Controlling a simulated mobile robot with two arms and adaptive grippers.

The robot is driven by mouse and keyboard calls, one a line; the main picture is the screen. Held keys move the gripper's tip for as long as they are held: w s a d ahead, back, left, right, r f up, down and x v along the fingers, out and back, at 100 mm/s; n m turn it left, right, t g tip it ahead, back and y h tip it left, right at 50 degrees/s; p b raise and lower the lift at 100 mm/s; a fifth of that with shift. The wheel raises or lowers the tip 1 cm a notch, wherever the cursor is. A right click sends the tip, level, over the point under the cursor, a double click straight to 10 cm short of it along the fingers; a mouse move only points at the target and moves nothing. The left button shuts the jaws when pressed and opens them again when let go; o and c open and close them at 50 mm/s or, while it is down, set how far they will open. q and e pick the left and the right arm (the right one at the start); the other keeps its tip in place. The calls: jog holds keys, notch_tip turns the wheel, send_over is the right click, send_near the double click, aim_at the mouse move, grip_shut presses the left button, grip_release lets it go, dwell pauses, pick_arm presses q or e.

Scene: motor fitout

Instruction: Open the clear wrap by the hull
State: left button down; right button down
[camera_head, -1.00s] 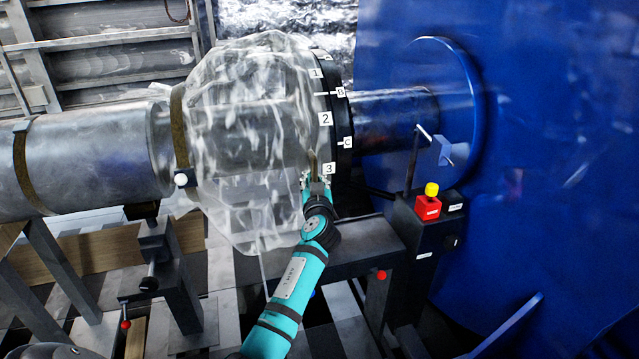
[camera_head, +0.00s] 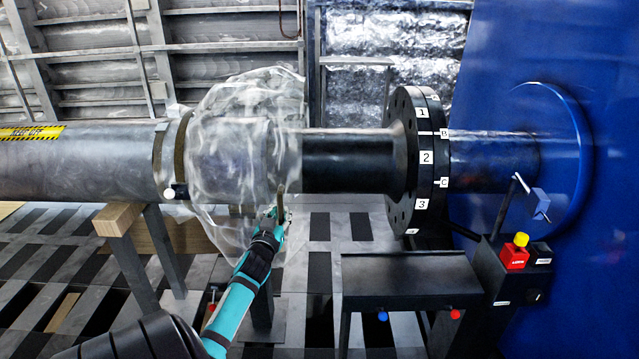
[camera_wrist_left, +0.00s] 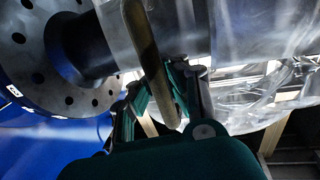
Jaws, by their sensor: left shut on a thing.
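The clear wrap (camera_head: 225,120) is bunched around the left part of the shaft line, beside a brown band (camera_head: 180,160). Its right edge stands well left of the numbered black flange (camera_head: 400,165), and a bare dark shaft (camera_head: 345,160) lies between. My left gripper (camera_head: 276,213) is at the wrap's lower right edge, shut on a thin tan strip (camera_head: 281,195) there. In the left wrist view, the gripper (camera_wrist_left: 166,88) has its fingers around this strip (camera_wrist_left: 146,40), with the wrap (camera_wrist_left: 245,40) to its right. The right gripper is not in view.
The blue hull (camera_head: 610,200) fills the right side. A stand with a red box (camera_head: 514,258) and yellow button is before it. A dark bench (camera_head: 405,282) sits below the flange. A steel shaft (camera_head: 80,165) on trestles runs left. Slatted flooring lies below.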

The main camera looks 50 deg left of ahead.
pick_arm(q)
jog(key=s+a+f+p, duration=0.1)
jog(key=s+a, duration=0.5)
jog(key=s, duration=0.2)
jog(key=shift+s+a, duration=0.15)
jog(key=shift+a, duration=0.15)
jog(key=shift+f, duration=0.1)
jog(key=c, duration=1.7)
grip_release()
jog(key=shift+s, duration=0.1)
jog(key=o, duration=0.4)
jog(key=shift+s+d+r, duration=0.1)
jog(key=shift+s+r, duration=0.05)
jog(key=shift+r, duration=0.35)
jog(key=shift+o, duration=0.3)
jog(key=shift+w, duration=0.2)
jog(key=v, duration=1.2)
